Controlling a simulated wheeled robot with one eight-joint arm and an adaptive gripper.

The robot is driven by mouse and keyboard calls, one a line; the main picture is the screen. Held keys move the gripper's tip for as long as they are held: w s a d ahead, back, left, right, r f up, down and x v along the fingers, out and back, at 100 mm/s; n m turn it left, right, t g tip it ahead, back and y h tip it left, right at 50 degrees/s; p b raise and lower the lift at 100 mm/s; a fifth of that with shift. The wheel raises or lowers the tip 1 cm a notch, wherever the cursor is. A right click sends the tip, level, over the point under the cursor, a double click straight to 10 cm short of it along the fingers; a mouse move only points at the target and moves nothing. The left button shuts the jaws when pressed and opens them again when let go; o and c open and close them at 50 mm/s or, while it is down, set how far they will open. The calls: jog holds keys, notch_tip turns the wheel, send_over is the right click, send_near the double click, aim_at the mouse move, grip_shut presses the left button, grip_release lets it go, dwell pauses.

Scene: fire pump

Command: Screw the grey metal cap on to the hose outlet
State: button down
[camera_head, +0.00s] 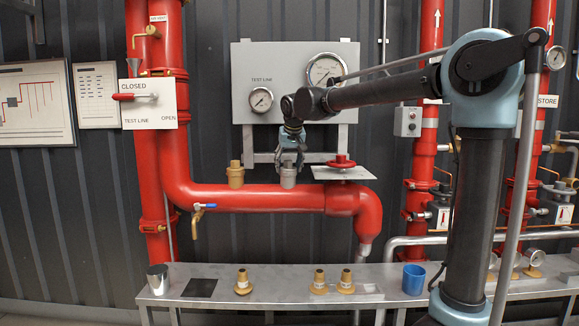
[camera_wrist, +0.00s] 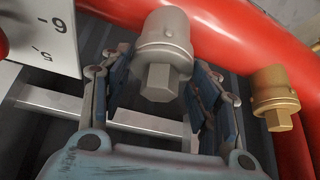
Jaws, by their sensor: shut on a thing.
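The grey metal cap (camera_head: 288,178) sits upright at the top of the red horizontal pipe (camera_head: 262,199), right of a brass cap (camera_head: 235,175). My gripper (camera_head: 289,163) reaches down from above and is shut on the cap's upper part. In the wrist view, the cap (camera_wrist: 165,50) shows its round body and hex end between the two fingers of my gripper (camera_wrist: 160,92). The hose outlet is hidden beneath the cap. I cannot tell how far the cap is threaded on.
A plate with a red handwheel (camera_head: 341,161) is close to the right of the cap. A gauge panel (camera_head: 290,62) is behind. The bench (camera_head: 215,272) below holds several brass fittings, a metal cup (camera_head: 157,279) and a blue cup (camera_head: 414,279).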

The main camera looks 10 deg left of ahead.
jog(key=shift+w+a, duration=0.15)
jog(key=shift+a, duration=0.05)
jog(key=c, duration=1)
grip_release()
jog(key=o, duration=0.5)
jog(key=shift+w+a+f, duration=0.1)
jog(key=shift+w+f, duration=0.15)
jog(key=shift+f, duration=0.05)
jog(key=shift+s+r, duration=0.15)
jog(key=shift+s, duration=0.05)
jog(key=o, duration=0.4)
jog(key=shift+d, duration=0.2)
jog(key=shift+r, duration=4)
